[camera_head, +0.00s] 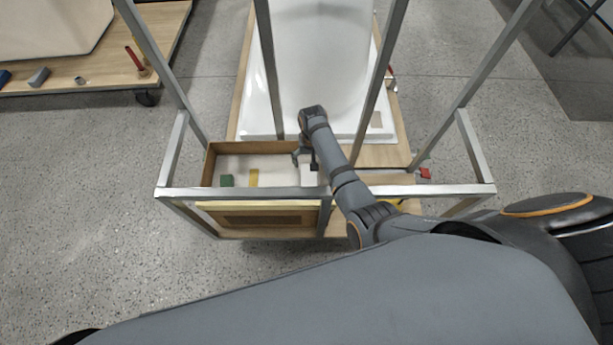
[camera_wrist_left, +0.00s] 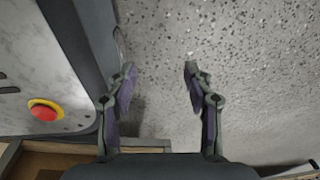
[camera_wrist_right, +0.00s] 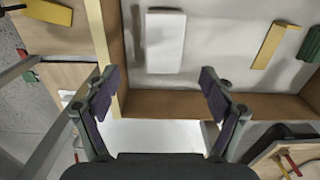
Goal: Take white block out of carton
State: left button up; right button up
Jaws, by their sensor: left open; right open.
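The carton (camera_head: 208,163) is an open brown box on the wooden cart, in front of the bathtub shell. The white block (camera_wrist_right: 165,42) lies on its pale floor near one side wall; in the head view it (camera_head: 309,179) is partly hidden by my right arm. A yellow block (camera_wrist_right: 267,46) and a green block (camera_wrist_right: 311,45) also lie in the carton. My right gripper (camera_wrist_right: 159,78) is open and empty, over the carton's tub-side wall, with the white block ahead between its fingers. My left gripper (camera_wrist_left: 160,70) is open and empty over the grey floor.
A metal frame (camera_head: 330,192) with upright posts surrounds the carton. The white bathtub shell (camera_head: 310,80) lies on the cart behind it. A red emergency button (camera_wrist_left: 44,111) shows beside my left gripper. Another wooden cart (camera_head: 150,55) stands at the upper left.

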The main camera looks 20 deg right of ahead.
aim_at(309, 175)
notch_tip(309, 175, down, 4)
jog(key=shift+r+b, duration=0.2)
jog(key=shift+b, duration=0.25)
jog(key=shift+w+f, duration=0.1)
jog(key=shift+f, duration=0.4)
jog(key=f+b, duration=0.1)
jog(key=f, duration=0.1)
jog(key=f+b, duration=0.1)
jog(key=f, duration=0.1)
jog(key=shift+a+f, duration=0.1)
jog(key=shift+a, duration=0.3)
jog(key=shift+f+b, duration=0.3)
jog(key=shift+f, duration=0.05)
pick_arm(q)
jog(key=w+f, duration=0.1)
jog(key=w, duration=0.5)
jog(key=shift+f, duration=0.25)
pick_arm(e)
jog(key=shift+r, duration=0.1)
jog(key=shift+c, duration=0.3)
jog(key=c, duration=0.8)
